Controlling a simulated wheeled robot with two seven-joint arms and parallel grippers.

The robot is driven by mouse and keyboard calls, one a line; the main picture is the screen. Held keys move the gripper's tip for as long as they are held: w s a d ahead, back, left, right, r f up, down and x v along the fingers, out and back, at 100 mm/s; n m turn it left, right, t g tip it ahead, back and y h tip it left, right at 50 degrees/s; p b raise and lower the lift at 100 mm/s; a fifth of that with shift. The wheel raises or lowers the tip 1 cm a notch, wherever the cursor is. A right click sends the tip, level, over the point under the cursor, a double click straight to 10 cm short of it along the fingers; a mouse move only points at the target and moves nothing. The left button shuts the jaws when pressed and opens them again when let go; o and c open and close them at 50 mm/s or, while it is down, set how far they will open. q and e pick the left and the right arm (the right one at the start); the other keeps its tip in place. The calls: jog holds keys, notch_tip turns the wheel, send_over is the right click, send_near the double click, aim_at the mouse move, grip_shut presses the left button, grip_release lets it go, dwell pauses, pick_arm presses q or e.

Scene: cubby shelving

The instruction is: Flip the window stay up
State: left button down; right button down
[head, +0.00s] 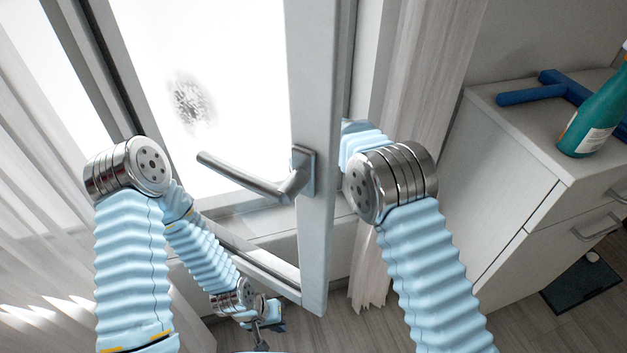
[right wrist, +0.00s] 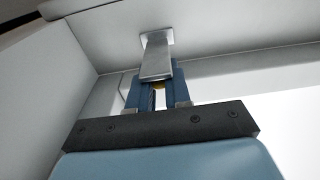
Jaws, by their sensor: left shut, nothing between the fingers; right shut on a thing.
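The window stay (right wrist: 157,62) shows in the right wrist view as a short, flat metal bar attached to a pale frame surface. My right gripper (right wrist: 157,88) has its blue fingers on either side of the bar and is shut on it. In the head view my right arm reaches behind the edge of the window sash (head: 316,230), so the right gripper and the stay are hidden there. My left gripper (head: 263,326) is shut and empty, low near the floor below the sash. A metal window handle (head: 245,178) sticks out leftward from the sash.
Curtains (head: 415,70) hang beside the window. A grey cabinet (head: 500,165) at the right carries a blue squeegee-like tool (head: 530,95) and a green bottle (head: 597,115). A dark flat thing (head: 582,284) lies on the wooden floor. The window sash stands between my arms.

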jog(key=shift+w+a+f+g, duration=0.1)
jog(key=shift+w+f+g, duration=0.15)
jog(key=shift+g, duration=0.25)
jog(key=shift+w, duration=0.1)
jog(key=c, duration=1.1)
grip_release()
jog(key=shift+c, duration=0.2)
notch_tip(320, 180, up, 14)
jog(key=shift+w, duration=0.35)
jog(key=shift+s+a+f, duration=0.1)
